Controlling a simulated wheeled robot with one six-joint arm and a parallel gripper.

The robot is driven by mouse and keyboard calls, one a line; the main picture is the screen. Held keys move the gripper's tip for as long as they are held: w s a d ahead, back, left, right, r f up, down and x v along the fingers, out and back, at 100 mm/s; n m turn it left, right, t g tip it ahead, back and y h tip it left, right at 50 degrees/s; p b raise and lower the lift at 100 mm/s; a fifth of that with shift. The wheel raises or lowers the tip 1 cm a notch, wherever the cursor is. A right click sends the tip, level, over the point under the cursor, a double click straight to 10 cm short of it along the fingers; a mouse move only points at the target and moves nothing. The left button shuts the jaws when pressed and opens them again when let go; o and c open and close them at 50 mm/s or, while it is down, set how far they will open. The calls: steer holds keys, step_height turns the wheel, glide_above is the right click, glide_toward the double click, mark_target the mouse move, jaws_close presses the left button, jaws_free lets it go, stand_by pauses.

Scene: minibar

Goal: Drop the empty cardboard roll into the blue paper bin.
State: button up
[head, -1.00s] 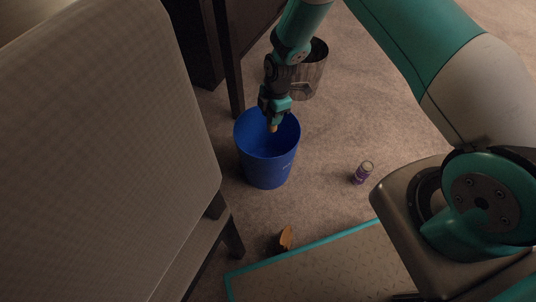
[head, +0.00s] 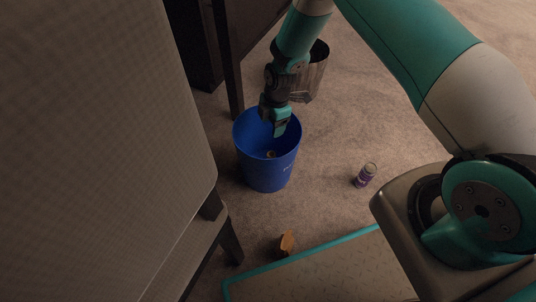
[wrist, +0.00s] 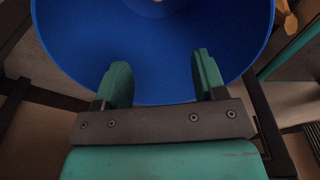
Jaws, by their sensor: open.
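The blue paper bin (head: 266,175) stands upright on the carpet in the head view. It also fills the upper part of the wrist view (wrist: 75,45). My gripper (head: 279,132) points down into the bin's mouth. In the wrist view my gripper (wrist: 158,82) has its two fingers wide apart with nothing between them. The cardboard roll (head: 271,154) is a small pale ring inside the bin, below and apart from the fingers. In the wrist view only a pale bit of the roll (wrist: 157,2) shows at the top edge.
A dark wire-mesh bin (head: 312,75) stands behind the blue one. A purple can (head: 365,175) and a brown object (head: 286,244) are on the carpet. A pale chair (head: 110,120) closes off the left, near a dark table leg (head: 234,90). Carpet right of the bin is mostly clear.

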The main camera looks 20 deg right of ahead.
step_height(320, 180, up, 17)
steer(key=d+p, duration=0.2)
steer(key=p, duration=0.4)
steer(key=shift+w+r, duration=0.15)
steer(key=shift+w, duration=0.05)
